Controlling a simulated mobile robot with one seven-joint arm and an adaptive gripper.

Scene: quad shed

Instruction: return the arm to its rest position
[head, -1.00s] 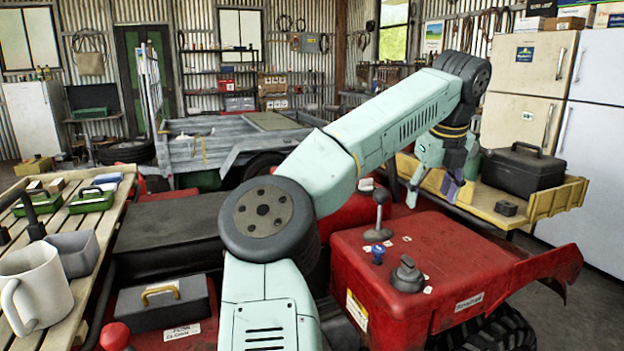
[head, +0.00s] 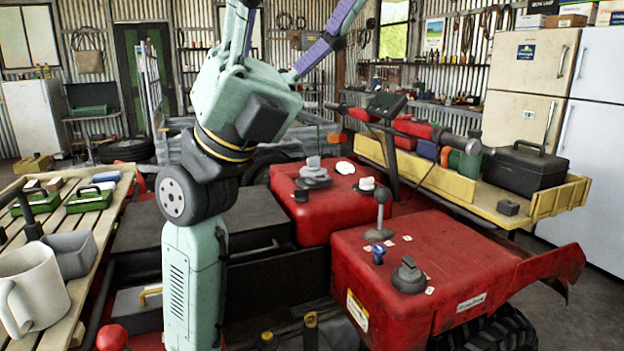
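My arm is folded upright at the left of centre in the head view. My gripper (head: 292,38) is at the top of the picture, raised above the red quad (head: 335,212). Its two purple-marked fingers are spread wide apart, one pointing up and one up to the right. The fingertips run close to or past the top edge. Nothing shows between the fingers.
A slatted bench (head: 105,220) at the left holds a white mug (head: 35,290), a grey bin (head: 74,254) and green cases. A yellow-edged tray (head: 470,195) at the right holds a black toolbox (head: 523,168). A trailer stands behind my arm.

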